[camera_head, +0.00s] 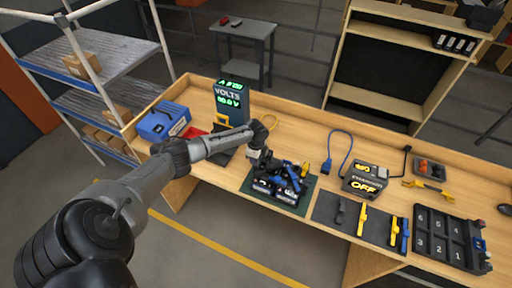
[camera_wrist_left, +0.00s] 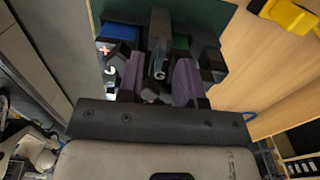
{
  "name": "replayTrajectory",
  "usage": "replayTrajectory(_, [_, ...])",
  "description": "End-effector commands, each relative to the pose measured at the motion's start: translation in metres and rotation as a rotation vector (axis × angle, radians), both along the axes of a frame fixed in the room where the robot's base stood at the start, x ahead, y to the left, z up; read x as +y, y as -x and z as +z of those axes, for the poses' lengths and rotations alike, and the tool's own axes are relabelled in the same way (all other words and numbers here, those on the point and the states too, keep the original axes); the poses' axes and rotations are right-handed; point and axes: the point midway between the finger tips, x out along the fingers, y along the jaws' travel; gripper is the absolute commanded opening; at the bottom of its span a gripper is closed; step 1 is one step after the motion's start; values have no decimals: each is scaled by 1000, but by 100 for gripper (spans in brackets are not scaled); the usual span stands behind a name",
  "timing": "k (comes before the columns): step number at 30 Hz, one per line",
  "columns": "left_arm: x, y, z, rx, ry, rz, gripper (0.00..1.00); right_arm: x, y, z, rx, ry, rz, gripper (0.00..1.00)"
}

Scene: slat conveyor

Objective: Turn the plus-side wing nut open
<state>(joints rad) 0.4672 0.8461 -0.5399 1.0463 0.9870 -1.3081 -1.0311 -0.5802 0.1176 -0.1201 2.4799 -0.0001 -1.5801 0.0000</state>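In the head view my left gripper (camera_head: 262,164) is low over a dark assembly (camera_head: 278,188) with blue parts on a green mat (camera_head: 250,186). In the left wrist view a red plus mark (camera_wrist_left: 104,50) shows on the left of the assembly, near a blue block (camera_wrist_left: 120,33). A small pale metal piece (camera_wrist_left: 110,70) lies just below the mark; I cannot tell whether it is the wing nut. The purple-padded fingers of my left gripper (camera_wrist_left: 158,78) stand apart, with a grey metal part (camera_wrist_left: 159,50) showing between them. Contact is unclear. My right gripper is not in view.
A volts display (camera_head: 231,97) and a blue toolbox (camera_head: 163,122) stand behind and left. To the right are an OFF-labelled box (camera_head: 362,181), a dark tool mat (camera_head: 332,212) and a black numbered tray (camera_head: 437,232). Some bench surface between them is bare.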

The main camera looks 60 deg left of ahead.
Motion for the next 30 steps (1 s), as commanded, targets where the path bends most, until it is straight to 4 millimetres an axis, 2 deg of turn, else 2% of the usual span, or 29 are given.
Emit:
replayTrajectory(9, [1,0,62,-3,-4,-2,33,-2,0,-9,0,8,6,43])
replayTrajectory(15, [1,0,96,-2,-3,-1,33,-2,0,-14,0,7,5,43])
replayTrajectory(21, [1,0,116,-2,-3,0,33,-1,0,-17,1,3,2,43])
replayTrajectory(30, [1,0,124,0,-1,0,33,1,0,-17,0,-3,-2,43])
